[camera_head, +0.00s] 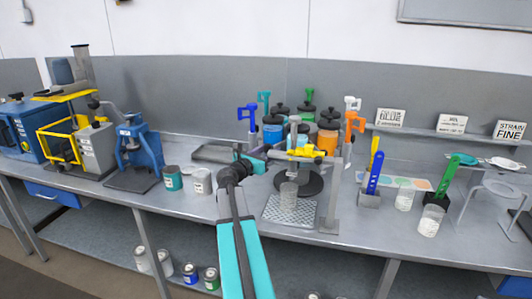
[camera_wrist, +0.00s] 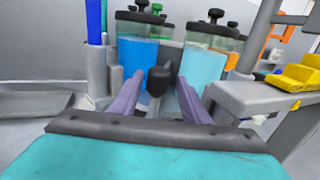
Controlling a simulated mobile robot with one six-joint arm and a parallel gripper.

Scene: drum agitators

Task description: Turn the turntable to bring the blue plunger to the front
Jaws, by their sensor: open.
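The turntable carries several lidded jars with coloured plungers around it; a dark round plate (camera_head: 313,184) shows low at its front. The blue plunger (camera_head: 248,113) stands upright at the turntable's left side; a blue upright part (camera_wrist: 93,20) shows at the left in the wrist view. My gripper (camera_head: 262,153) is at the turntable's front left. In the wrist view its two purple fingers (camera_wrist: 157,97) are open, with a black knob (camera_wrist: 158,82) between or just beyond them. I cannot tell whether they touch it. A blue jar (camera_wrist: 137,62) and a pale blue jar (camera_wrist: 205,72) stand behind.
Tool holders and cups (camera_head: 404,198) fill the right bench.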

